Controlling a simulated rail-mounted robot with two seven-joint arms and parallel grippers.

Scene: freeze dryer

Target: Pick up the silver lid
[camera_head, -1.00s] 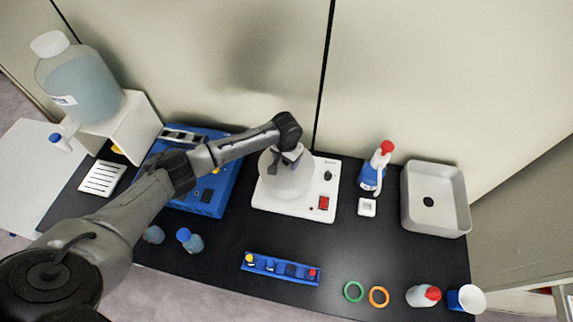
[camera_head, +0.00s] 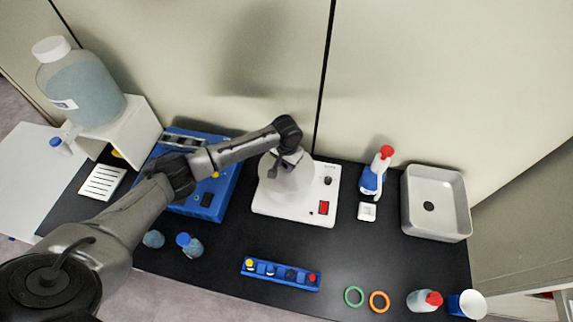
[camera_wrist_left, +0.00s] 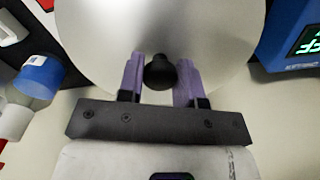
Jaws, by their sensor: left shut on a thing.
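The silver lid (camera_head: 282,182) is a round, pale dome on the white device (camera_head: 300,206) at the back middle of the bench. In the left wrist view the lid (camera_wrist_left: 105,45) fills the upper middle, with a black knob (camera_wrist_left: 160,72) at its centre. My left gripper (camera_head: 291,157) reaches over the lid from the left. In the wrist view its purple fingers (camera_wrist_left: 161,75) stand on either side of the knob, shut on it. I cannot tell whether the lid is lifted off the device. My right gripper is not in view.
A blue device (camera_head: 210,196) stands left of the white one, partly under my arm. A spray bottle (camera_head: 373,180) and a grey basin (camera_head: 436,204) are to the right. A blue rack (camera_head: 281,273) and green (camera_head: 354,296) and orange (camera_head: 379,301) rings lie in front.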

